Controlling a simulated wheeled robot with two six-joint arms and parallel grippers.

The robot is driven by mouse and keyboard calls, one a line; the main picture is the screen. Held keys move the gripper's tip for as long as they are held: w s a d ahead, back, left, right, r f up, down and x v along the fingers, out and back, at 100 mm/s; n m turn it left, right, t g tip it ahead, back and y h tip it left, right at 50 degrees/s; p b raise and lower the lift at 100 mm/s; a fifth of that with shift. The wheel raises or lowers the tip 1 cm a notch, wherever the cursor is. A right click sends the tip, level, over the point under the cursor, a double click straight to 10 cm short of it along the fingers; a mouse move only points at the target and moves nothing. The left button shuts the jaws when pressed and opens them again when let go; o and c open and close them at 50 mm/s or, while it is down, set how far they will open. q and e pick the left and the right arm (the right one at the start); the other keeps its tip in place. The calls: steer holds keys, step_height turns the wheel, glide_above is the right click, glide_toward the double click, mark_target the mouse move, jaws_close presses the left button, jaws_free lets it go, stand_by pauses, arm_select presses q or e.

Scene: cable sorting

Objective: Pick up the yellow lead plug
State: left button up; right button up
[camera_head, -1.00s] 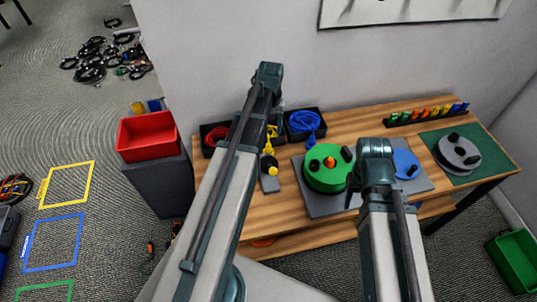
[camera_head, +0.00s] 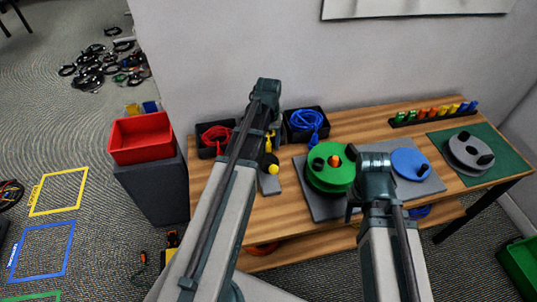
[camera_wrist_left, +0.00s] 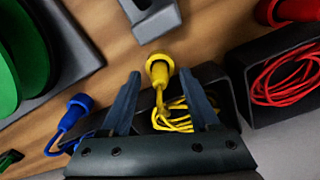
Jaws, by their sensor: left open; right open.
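The yellow lead plug (camera_wrist_left: 160,68) shows in the left wrist view, its cord running back into a black bin (camera_wrist_left: 212,78) with a coiled yellow cable. My left gripper (camera_wrist_left: 163,87) is open, its two fingers on either side of the plug's lower part and cord; I cannot tell if they touch it. In the head view the plug (camera_head: 272,169) sits just in front of the bins, by a grey slotted block (camera_head: 270,186); my left arm hides part of the yellow cable's bin. My right gripper (camera_head: 352,208) is open by the green reel, its fingers barely visible.
A blue plug (camera_wrist_left: 80,103) lies left of the yellow one, and a red cable's bin (camera_wrist_left: 276,108) stands right, in the wrist view. A green reel (camera_head: 325,180) and blue disc (camera_head: 411,163) rest on a grey plate. A red tub (camera_head: 141,138) stands left of the table.

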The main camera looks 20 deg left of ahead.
mark_target(268, 142)
arm_select(q)
steer(key=shift+f, duration=0.5)
steer(key=shift+r, duration=0.1)
arm_select(e)
steer(key=shift+f, duration=0.35)
arm_select(q)
steer(key=shift+c, duration=0.4)
jaws_close()
step_height(268, 142, up, 10)
steer(key=p, duration=1)
arm_select(e)
step_height(268, 142, up, 10)
